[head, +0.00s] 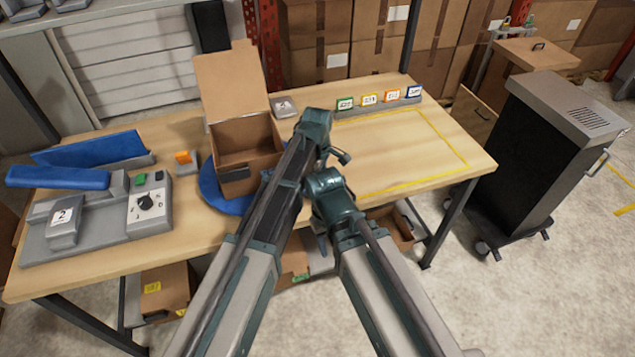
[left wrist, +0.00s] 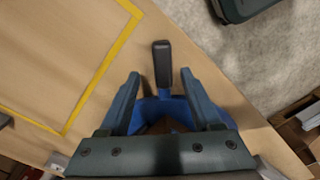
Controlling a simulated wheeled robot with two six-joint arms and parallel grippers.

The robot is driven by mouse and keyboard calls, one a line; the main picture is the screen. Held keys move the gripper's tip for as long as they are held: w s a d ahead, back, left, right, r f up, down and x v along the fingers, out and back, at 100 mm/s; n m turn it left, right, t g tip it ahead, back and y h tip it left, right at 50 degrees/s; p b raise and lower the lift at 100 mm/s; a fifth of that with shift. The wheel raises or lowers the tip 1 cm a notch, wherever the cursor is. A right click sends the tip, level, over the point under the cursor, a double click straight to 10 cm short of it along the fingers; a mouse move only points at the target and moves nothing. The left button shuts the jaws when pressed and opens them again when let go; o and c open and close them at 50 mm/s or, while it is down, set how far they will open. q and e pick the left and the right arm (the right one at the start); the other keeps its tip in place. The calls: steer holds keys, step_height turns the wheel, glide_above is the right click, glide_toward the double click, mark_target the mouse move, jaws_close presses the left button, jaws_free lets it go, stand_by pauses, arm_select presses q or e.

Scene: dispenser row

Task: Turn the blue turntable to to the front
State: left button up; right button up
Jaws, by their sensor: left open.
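The blue turntable (head: 214,190) lies on the wooden table, left of my arms in the head view, with an open cardboard box (head: 262,132) standing on it. In the left wrist view, the turntable's blue edge (left wrist: 176,106) shows beyond my gripper's palm, and a dark handle (left wrist: 162,62) sticks out from it. My left gripper (left wrist: 160,74) is open, with one finger on each side of the handle. I see a gap on both sides. In the head view my arms cover the handle and the left gripper. My right gripper cannot be made out.
A grey device (head: 95,215) with a knob and a blue lever stands on the left of the table. An orange-topped block (head: 185,158) stands beside the turntable. A yellow-taped area (head: 405,150) on the right is clear, with a row of coloured cards (head: 380,100) behind it.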

arm_select(q)
step_height(320, 180, up, 10)
steer(key=p, duration=0.9)
steer(key=shift+r, duration=0.25)
steer(key=s+a+m, duration=1.3)
steer(key=s+a, duration=0.3)
steer(key=a, duration=0.4)
steer(key=s+d+f+m+b, duration=0.1)
steer(key=s+d, duration=0.1)
steer(key=d, duration=0.3)
steer(key=s+d+f+m+y+b, duration=0.1)
steer(key=s+d+f+m+b, duration=0.1)
steer(key=d, duration=0.3)
steer(key=shift+s+d, duration=0.4)
steer(key=shift+s, duration=0.1)
steer(key=shift+f, duration=0.1)
